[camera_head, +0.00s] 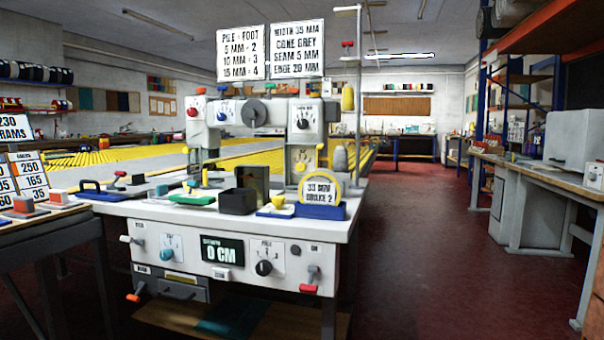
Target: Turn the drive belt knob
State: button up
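A white binding machine (270,130) stands on a white-topped bench (340,225) ahead of me. I cannot read a drive belt label on any knob. Its upper part carries a black dial knob (303,124) at the right, a large grey round knob (254,113) in the middle, and a blue knob (222,117) and a red knob (192,112) at the left. The bench front has a black knob (263,268) on a dial plate and a teal knob (167,254), either side of a display (222,251) reading 0 CM. My gripper is not in view.
On the bench top are a dark open box (238,202), a green tray (192,199) and a round sign on a blue base (319,212). Levers stick out from the bench front. A side table (45,223) stands left. Clear red floor (420,230) lies right.

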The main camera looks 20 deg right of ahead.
aim_at(301, 166)
jog(key=u, duration=0.05)
jog(key=k, duration=0.15)
jog(key=u, duration=1.3)
jog(key=i, duration=0.8)
jog(key=z, duration=2.45)
